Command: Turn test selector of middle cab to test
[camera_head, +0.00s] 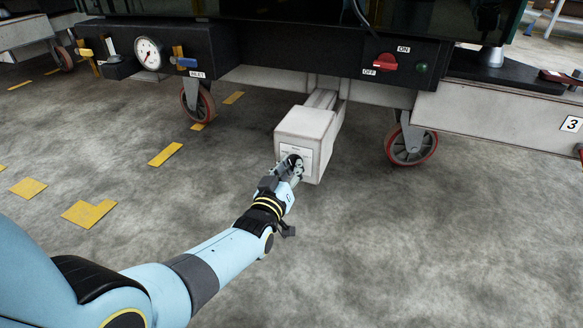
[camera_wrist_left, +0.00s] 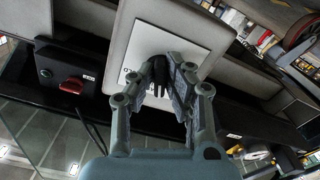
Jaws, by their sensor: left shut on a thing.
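The test selector is a black knob (camera_wrist_left: 157,72) on a white label plate (camera_wrist_left: 143,45), on the front of a light grey box (camera_head: 303,122) under the trolley. My left gripper (camera_head: 291,165) reaches the box front from below left and covers most of the knob in the head view. In the left wrist view its fingers (camera_wrist_left: 165,88) stand on both sides of the knob and are shut on it. The plate's markings are mostly hidden, so the knob's setting cannot be read. My right gripper is in neither view.
Above the box is a dark panel with a red ON/OFF switch (camera_head: 385,62) and a green button (camera_head: 421,67). A gauge (camera_head: 149,53) and blue valve handle (camera_head: 187,62) are at the left. Castor wheels (camera_head: 411,146) (camera_head: 197,104) flank the box. The floor in front is clear.

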